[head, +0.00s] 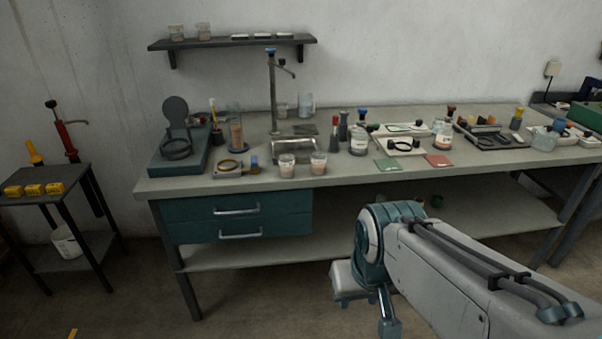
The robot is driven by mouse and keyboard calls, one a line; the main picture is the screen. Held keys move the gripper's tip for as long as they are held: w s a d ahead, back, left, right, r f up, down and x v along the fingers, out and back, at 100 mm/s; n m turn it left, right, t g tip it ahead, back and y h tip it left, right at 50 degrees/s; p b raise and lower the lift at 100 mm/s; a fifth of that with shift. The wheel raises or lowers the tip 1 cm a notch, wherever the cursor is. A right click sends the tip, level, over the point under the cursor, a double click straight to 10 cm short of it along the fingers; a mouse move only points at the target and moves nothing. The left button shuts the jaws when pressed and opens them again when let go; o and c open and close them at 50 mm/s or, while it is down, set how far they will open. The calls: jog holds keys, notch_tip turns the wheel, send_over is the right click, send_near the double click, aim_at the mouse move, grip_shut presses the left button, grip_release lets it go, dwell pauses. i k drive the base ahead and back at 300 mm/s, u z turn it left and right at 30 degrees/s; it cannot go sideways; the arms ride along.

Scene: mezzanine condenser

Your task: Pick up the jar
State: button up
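Several glass jars stand on the workbench, and I cannot tell which one the task means. Two small jars with brownish contents, a left one (287,166) and a right one (318,164), stand near the front edge. A larger labelled jar (358,141) stands right of them, and another (442,133) is farther right. A clear jar (545,139) is near the right end. My arm reaches in from the lower right, in front of the bench and apart from the jars. My gripper's fingers cannot be made out at its end.
The workbench (235,184) carries a metal stand (273,95), trays, a green card (388,164) and a red card (439,160). A wall shelf (232,43) holds more jars. A small side table (62,176) with yellow boxes stands left. Floor between them is clear.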

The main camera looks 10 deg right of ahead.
aim_at(318, 163)
jog(key=u, duration=0.1)
jog(key=k, duration=0.35)
jog(key=z, duration=0.95)
jog(key=i, duration=1.2)
jog(key=u, duration=1)
jog(key=i, duration=0.35)
jog(key=u, duration=0.35)
